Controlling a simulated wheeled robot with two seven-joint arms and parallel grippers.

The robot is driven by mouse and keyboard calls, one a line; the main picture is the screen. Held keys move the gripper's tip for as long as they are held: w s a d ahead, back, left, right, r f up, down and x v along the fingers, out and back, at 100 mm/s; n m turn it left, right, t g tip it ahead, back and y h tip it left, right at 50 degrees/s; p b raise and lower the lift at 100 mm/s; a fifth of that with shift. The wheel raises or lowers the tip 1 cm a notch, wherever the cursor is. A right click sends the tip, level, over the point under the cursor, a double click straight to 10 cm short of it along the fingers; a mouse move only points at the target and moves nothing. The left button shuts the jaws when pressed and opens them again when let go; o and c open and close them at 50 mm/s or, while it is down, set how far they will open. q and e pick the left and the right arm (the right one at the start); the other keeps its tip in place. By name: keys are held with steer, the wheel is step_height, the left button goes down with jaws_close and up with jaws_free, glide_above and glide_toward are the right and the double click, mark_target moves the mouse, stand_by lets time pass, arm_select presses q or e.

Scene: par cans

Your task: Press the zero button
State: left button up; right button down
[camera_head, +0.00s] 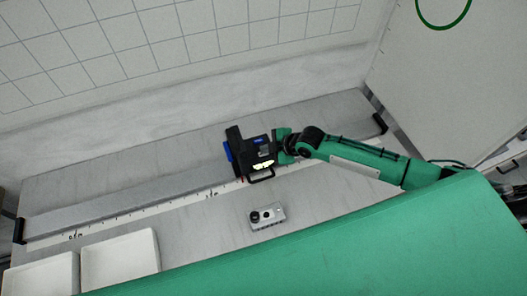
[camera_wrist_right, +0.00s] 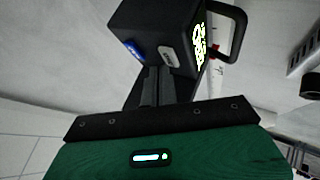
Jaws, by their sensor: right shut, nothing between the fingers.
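A black box device (camera_head: 262,144) with a lit yellow display stands on the rail in the head view. The right wrist view shows it close up (camera_wrist_right: 158,22), with a small grey button-like patch (camera_wrist_right: 169,56) and a blue patch (camera_wrist_right: 134,48) on its face. The lettering is too small to read, so I cannot tell for sure which is the zero button. My right gripper (camera_wrist_right: 158,74) is shut and empty, its fingertips just below the grey patch. I cannot tell whether they touch the device. In the head view my right gripper (camera_head: 281,149) is right beside the device. My left gripper is out of view.
A long grey rail (camera_head: 130,196) with a ruled scale runs across the bench, with black end stops. A small grey box with black knobs (camera_head: 267,216) lies in front of the device. Two white trays (camera_head: 120,263) sit at the lower left. A tiled wall is behind.

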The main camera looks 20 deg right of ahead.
mark_target(267, 155)
steer(key=shift+r, duration=0.4)
step_height(267, 155, up, 5)
steer(key=p, duration=0.4)
steer(key=shift+s+d+f, duration=0.1)
stand_by(0.8)
